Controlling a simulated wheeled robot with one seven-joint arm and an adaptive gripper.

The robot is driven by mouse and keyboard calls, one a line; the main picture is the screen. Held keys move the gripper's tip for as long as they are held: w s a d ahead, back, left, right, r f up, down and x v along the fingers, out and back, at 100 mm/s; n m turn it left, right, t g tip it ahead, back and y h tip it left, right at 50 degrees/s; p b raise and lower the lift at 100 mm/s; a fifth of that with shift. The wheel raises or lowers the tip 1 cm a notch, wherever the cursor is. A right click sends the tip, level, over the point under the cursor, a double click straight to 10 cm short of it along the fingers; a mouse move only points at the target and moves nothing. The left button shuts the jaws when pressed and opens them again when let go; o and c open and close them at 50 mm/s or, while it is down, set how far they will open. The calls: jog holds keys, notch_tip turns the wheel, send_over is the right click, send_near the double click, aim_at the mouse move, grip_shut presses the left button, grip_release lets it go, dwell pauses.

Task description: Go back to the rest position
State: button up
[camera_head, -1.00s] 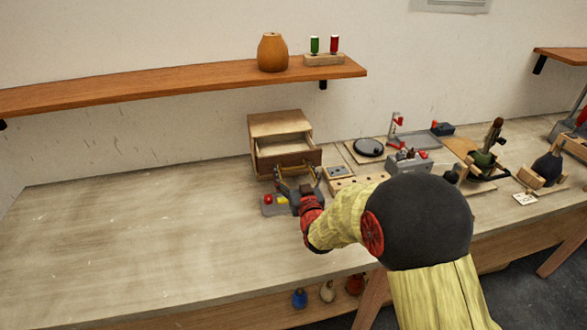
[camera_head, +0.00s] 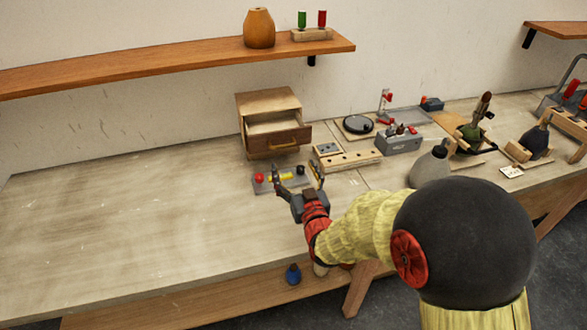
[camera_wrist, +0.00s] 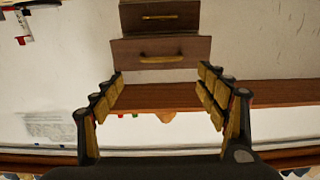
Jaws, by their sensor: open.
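My gripper (camera_head: 297,173) is open and empty, with its two fingers spread apart. In the head view it is over the near side of the bench, in front of the small wooden drawer cabinet (camera_head: 268,103) and close to a grey box with a red button (camera_head: 259,178). Its fingers partly cover that box. The cabinet's upper drawer (camera_head: 280,142) stands pulled out. In the wrist view my gripper (camera_wrist: 161,76) has padded fingers wide apart with nothing between them, and the drawer front (camera_wrist: 155,52) shows beyond the fingertips.
A wooden block with holes (camera_head: 352,161), a black disc (camera_head: 358,124) and a grey box with levers (camera_head: 401,141) stand right of the cabinet. A shelf (camera_head: 170,62) with an orange vase (camera_head: 259,29) hangs above. The bench's left side (camera_head: 110,215) is clear.

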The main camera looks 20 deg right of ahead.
jog(key=shift+r, duration=0.1)
jog(key=s+r+g, duration=0.3)
jog(key=s+g, duration=0.3)
jog(key=s, duration=1)
jog(key=s+r+g, duration=0.3)
jog(key=s+g, duration=0.3)
jog(key=s, duration=1)
jog(key=shift+r, duration=0.2)
